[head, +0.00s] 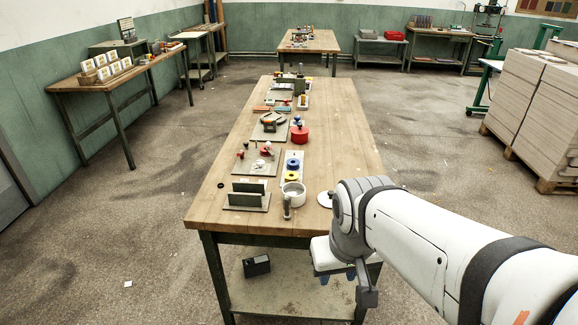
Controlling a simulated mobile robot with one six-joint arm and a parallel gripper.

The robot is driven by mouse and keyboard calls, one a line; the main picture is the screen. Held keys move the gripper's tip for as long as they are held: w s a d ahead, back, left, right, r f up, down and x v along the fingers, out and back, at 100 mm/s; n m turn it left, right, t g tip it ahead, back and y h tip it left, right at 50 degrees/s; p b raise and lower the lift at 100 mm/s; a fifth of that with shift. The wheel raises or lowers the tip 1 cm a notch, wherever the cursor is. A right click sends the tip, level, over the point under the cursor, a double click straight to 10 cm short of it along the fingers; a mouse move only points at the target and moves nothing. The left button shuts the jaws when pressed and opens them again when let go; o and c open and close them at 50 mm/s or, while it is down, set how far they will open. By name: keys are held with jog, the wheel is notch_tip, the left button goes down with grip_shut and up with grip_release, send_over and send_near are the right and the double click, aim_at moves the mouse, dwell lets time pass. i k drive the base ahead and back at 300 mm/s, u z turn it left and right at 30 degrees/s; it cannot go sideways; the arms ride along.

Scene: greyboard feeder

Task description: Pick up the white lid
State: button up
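A flat white disc, which looks like the white lid (325,199), lies on the near right part of the long wooden table (350,150). My arm partly covers its right side. My gripper (336,276) hangs lower in the picture, in front of the table's near right corner, clear of the disc. Its two blue-tipped fingers look apart, with nothing seen between them. A white round pot (293,194) stands left of the disc.
A grey stand with upright plates (247,197), a tray with blue and yellow rings (292,166) and a red pot (299,134) stand on the table. A dark box (257,266) sits on the lower shelf. The table's right side is largely bare.

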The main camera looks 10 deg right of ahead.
aim_at(324, 197)
jog(key=i, duration=1)
jog(key=u, duration=0.05)
